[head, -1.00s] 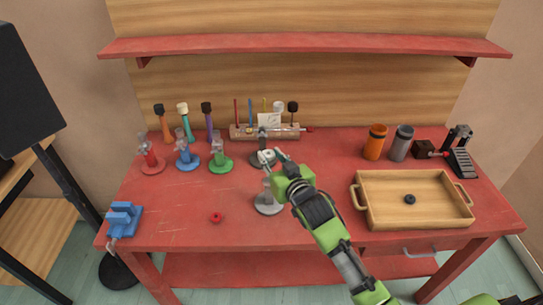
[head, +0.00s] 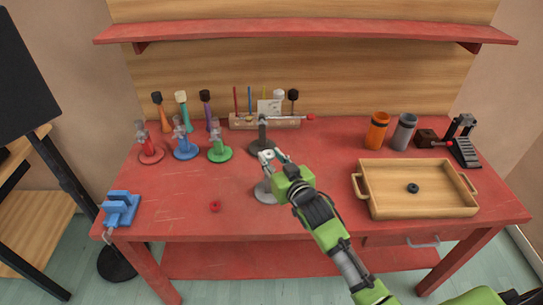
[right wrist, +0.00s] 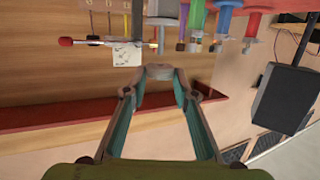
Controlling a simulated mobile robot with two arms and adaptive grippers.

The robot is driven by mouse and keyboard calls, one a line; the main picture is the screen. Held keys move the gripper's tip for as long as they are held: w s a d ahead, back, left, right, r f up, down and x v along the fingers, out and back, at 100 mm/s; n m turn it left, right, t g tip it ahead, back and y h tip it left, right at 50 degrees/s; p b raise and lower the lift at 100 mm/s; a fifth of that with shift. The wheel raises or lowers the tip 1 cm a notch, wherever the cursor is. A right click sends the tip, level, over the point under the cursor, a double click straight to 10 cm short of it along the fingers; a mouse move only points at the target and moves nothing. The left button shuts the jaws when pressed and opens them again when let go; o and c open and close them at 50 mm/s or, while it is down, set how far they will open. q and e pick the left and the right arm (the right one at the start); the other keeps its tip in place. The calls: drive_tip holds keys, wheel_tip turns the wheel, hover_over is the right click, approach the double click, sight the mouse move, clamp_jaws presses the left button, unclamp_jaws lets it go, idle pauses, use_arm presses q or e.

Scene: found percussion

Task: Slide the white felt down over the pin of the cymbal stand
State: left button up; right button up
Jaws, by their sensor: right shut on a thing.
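My right gripper (head: 269,157) is shut on the white felt (head: 267,154), a small pale ring at its fingertips. The felt also shows between the fingertips in the right wrist view (right wrist: 160,72). A stand with a round grey base (head: 264,193) is just below the gripper on the red bench, and seems to be the cymbal stand. The gripper hides most of its upper part, so I cannot tell whether the felt touches the pin. My left gripper is not in view.
A dark stand (head: 262,139) is close behind the gripper. A wooden tray (head: 420,211) with a dark ring (head: 413,188) is to the right. A red ring (head: 215,206) lies front left. Red, blue and green stands (head: 219,153) are back left.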

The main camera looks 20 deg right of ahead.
idle(0.8)
drive_tip(key=shift+p, duration=0.75)
idle(0.8)
drive_tip(key=shift+f+b, duration=1.6)
drive_tip(key=shift+f, duration=0.8)
drive_tip(key=o, duration=0.7)
drive_tip(key=shift+o, duration=0.2)
drive_tip(key=v, duration=1.2)
